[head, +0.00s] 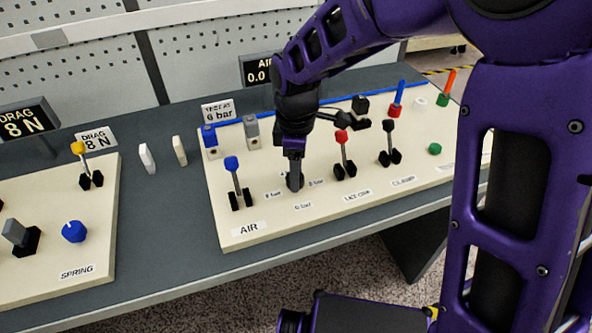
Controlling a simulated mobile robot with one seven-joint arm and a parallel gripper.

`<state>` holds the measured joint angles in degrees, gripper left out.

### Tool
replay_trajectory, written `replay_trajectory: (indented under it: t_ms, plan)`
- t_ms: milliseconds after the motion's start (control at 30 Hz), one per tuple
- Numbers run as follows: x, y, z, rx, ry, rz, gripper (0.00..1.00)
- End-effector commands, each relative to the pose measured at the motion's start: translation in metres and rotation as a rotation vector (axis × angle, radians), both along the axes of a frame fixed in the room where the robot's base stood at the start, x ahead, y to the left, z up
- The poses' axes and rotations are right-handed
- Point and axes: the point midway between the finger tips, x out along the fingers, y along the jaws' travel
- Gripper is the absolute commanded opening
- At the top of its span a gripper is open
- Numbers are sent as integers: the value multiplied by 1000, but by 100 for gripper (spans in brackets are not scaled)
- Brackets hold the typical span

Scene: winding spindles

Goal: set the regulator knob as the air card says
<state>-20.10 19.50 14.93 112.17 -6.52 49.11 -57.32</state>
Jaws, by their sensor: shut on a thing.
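The air card (219,112) stands behind the panel and reads "TEST AT 6 bar". The regulator knob (294,183) is a dark knob on the cream AIR panel (262,226), with small bar labels around it; a "6 bar" label (303,205) lies in front of it. My gripper (294,178) points down over the knob and is shut on it. The jaws hide most of the knob, so its pointer direction cannot be told. The dark AIR display (258,71) behind shows "0.0"; the rest is hidden by my arm.
A blue-topped lever (234,170) stands left of the knob, and a red-topped lever (342,150) close to its right. A black lever (387,140) is further right. Blue and grey blocks (252,132) stand behind. The SPRING panel (40,255) is at left.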

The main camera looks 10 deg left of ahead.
Motion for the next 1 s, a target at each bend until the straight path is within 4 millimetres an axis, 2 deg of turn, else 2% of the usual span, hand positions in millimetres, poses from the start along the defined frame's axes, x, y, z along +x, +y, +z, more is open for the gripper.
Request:
replay_trajectory:
  t_ms: [267, 467, 1000]
  plan:
    - [0, 0, 1, 0, 0, -16, 0]
    - [0, 0, 1, 0, 0, -93, 0]
    - [-1, 1, 1, 0, -1, -564, 0]
